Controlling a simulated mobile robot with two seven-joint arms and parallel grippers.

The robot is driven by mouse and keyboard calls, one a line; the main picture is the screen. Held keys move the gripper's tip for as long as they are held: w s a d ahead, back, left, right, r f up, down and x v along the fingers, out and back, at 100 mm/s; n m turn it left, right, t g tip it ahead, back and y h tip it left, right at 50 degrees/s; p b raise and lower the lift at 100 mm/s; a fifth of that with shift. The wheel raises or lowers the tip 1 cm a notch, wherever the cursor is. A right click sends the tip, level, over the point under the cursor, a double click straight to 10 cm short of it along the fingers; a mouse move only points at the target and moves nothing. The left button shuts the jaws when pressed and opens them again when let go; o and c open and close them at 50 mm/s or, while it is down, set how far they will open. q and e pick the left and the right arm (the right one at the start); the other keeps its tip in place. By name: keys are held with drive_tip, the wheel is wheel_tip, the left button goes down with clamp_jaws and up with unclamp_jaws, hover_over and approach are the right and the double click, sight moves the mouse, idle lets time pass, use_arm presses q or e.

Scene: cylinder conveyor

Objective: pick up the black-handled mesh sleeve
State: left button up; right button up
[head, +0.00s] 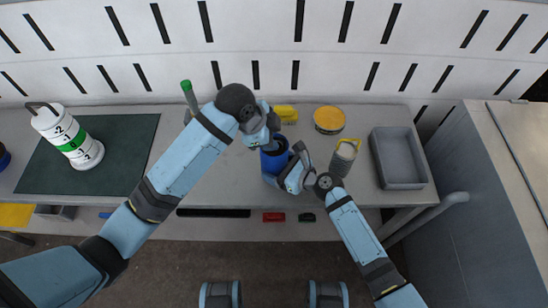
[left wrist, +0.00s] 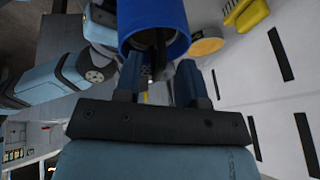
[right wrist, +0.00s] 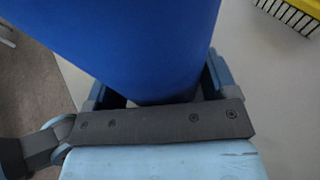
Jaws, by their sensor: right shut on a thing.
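A blue cylinder (head: 272,160) stands at the middle of the bench; it also shows in the left wrist view (left wrist: 178,28) and fills much of the right wrist view (right wrist: 140,45). My right gripper (head: 290,175) is shut on its side. My left gripper (head: 262,138) is above the cylinder's open mouth, its two fingers (left wrist: 160,84) apart and empty. A dark upright part (left wrist: 159,42) shows inside the mouth; I cannot tell whether it is the sleeve's black handle. A grey mesh sleeve with a yellow handle (head: 343,158) stands right of the cylinder.
A white numbered cylinder with a green band and black handle (head: 66,135) stands on a dark green mat (head: 122,150) at left. A yellow brush (head: 287,113) and yellow round tin (head: 329,119) lie behind. A grey tray (head: 405,183) is at right. A wall (head: 260,35) closes off the back.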

use_arm(q)
drive_tip(key=shift+w+d+f, duration=0.1)
drive_tip(key=shift+d+f, duration=0.1)
drive_tip(key=shift+f, duration=0.4)
clamp_jaws()
idle(1.0)
